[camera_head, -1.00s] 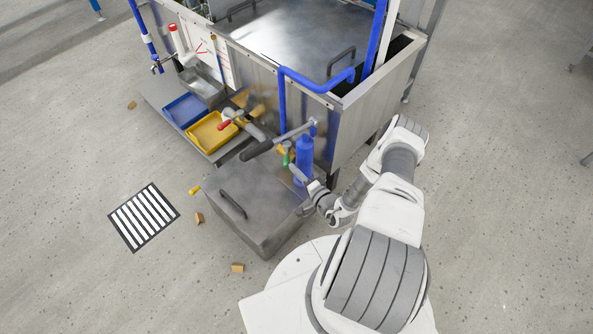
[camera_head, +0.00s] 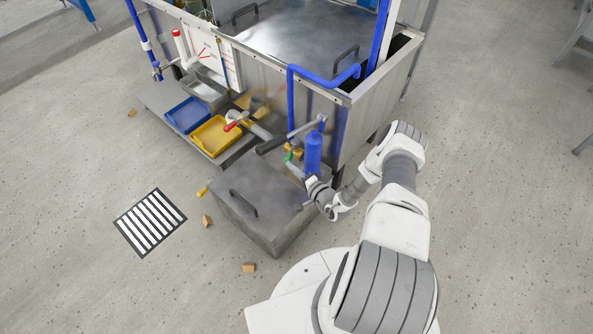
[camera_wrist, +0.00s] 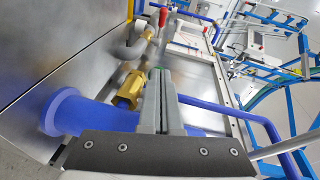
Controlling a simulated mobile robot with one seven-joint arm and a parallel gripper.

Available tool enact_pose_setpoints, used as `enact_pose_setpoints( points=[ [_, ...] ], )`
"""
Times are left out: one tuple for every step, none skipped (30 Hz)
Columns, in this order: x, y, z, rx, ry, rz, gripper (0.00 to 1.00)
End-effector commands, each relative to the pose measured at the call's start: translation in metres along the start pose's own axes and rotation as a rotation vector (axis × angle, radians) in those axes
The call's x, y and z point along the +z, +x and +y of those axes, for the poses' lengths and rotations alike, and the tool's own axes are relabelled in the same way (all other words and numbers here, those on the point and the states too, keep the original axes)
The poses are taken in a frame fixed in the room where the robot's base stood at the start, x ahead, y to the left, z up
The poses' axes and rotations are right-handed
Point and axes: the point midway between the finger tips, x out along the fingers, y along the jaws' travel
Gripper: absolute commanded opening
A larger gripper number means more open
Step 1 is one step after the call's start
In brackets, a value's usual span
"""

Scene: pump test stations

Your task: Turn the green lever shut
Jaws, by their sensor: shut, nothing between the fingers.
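The green lever (camera_head: 289,156) shows as a small green piece beside the blue vertical cylinder (camera_head: 313,152), low on the front of the steel station. In the wrist view only a sliver of green (camera_wrist: 156,73) shows at the fingertips; the fingers hide the rest. My gripper (camera_head: 291,167) is in front of the lever, beside the cylinder. In the wrist view its two fingers (camera_wrist: 160,74) are together with nothing between them. The tips are close to the lever; I cannot tell whether they touch it. A brass fitting (camera_wrist: 131,90) is just left of the fingers.
A grey box with a handle (camera_head: 262,215) stands on the floor just below the gripper. A blue pipe (camera_head: 290,95) and a grey bar (camera_head: 285,137) are above the lever. A red-handled valve (camera_head: 232,126), a yellow tray (camera_head: 215,136) and a blue tray (camera_head: 187,115) are to the left.

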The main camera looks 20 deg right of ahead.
Motion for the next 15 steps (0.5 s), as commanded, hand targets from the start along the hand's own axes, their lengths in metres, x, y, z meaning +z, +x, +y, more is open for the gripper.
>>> enact_pose_setpoints(
  points=[
    [0.001, 0.002, -0.001, -0.001, -0.001, -0.004, 0.0],
    [0.002, 0.003, -0.001, -0.001, -0.001, -0.005, 0.0],
    [0.002, 0.005, -0.001, -0.001, -0.001, -0.007, 0.0],
    [0.003, 0.006, -0.002, -0.001, -0.002, -0.008, 0.0],
    [0.004, 0.007, -0.002, -0.001, -0.002, -0.01, 0.0],
    [0.005, 0.009, -0.002, -0.001, -0.001, -0.011, 0.0],
    [0.006, 0.01, -0.003, -0.001, -0.001, -0.012, 0.0],
    [0.007, 0.011, -0.003, -0.002, -0.001, -0.013, 0.0],
    [0.008, 0.013, -0.004, -0.002, -0.001, -0.013, 0.0],
    [0.009, 0.014, -0.004, -0.002, -0.001, -0.014, 0.0],
    [0.01, 0.015, -0.005, -0.002, -0.001, -0.014, 0.0],
    [0.012, 0.018, -0.005, -0.003, -0.002, -0.014, 0.0],
    [0.013, 0.019, -0.006, -0.003, -0.002, -0.014, 0.0],
    [0.014, 0.021, -0.006, -0.003, -0.002, -0.013, 0.0],
    [0.015, 0.023, -0.006, -0.002, -0.001, -0.013, 0.0]
  ],
)
